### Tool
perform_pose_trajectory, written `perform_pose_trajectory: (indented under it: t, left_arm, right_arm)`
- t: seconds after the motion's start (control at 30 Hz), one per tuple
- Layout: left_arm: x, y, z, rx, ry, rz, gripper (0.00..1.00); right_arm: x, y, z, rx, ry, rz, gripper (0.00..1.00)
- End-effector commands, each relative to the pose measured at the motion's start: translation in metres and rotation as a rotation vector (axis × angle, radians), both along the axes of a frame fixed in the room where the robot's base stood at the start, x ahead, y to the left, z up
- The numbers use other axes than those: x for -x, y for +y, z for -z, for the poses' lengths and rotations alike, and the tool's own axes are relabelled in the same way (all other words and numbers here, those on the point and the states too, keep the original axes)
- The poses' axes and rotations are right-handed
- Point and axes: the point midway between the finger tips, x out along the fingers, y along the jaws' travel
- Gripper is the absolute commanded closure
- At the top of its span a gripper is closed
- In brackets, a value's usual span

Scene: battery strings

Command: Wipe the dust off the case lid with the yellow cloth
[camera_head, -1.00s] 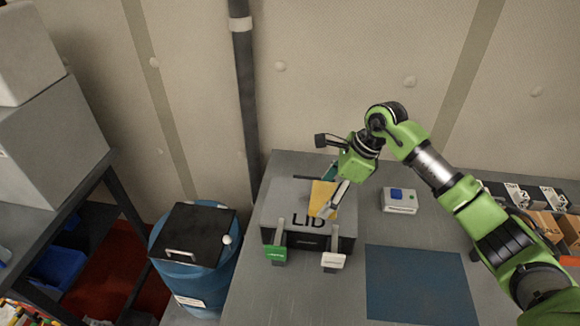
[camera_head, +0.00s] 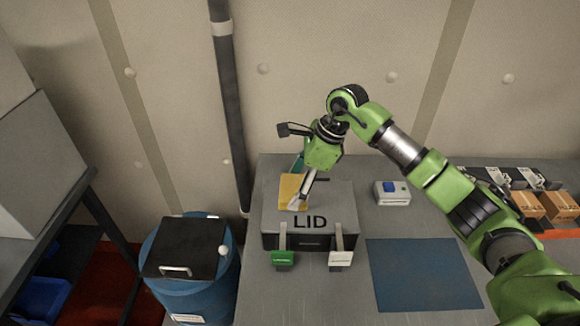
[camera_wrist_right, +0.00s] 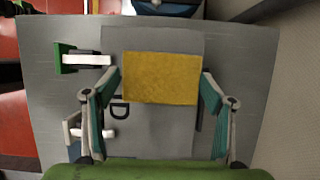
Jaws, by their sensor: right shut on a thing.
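The grey case lid (camera_head: 335,205), marked "LID", is closed on the case on the grey table. The yellow cloth (camera_head: 290,190) lies against the lid's left rear part in the head view. My right gripper (camera_head: 298,204) is shut on the cloth, low over the lid. In the right wrist view the cloth (camera_wrist_right: 160,78) spans between the two fingers of the gripper (camera_wrist_right: 160,82), with the lid (camera_wrist_right: 165,130) behind it. The cloth hides part of the lid. I cannot make out dust on it. My left gripper is not in view.
A green tag (camera_head: 283,259) and a white tag (camera_head: 340,259) hang at the case front. A blue mat (camera_head: 423,275) and a small grey device (camera_head: 392,193) are to the right. A blue barrel (camera_head: 190,275) stands left of the table. Boxes (camera_head: 557,206) stand far right.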

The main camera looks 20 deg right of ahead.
Motion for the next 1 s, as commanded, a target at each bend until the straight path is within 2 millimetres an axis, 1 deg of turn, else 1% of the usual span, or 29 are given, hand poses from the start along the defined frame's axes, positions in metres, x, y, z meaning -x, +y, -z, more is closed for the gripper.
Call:
perform_pose_trajectory:
  t: [0.03,0.4,0.6,1.0]
  left_arm:
    - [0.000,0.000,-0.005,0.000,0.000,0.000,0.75]
    - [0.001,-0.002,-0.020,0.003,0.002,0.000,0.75]
    - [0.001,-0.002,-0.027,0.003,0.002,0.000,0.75]
    - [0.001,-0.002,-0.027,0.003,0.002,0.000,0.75]
  right_arm:
    - [0.001,-0.002,-0.005,0.003,0.005,0.001,0.41]
    - [0.002,-0.009,-0.039,0.001,0.003,0.006,0.41]
    - [0.003,-0.012,-0.053,0.002,0.004,0.007,0.41]
    - [0.003,-0.013,-0.055,0.000,0.005,0.008,0.41]
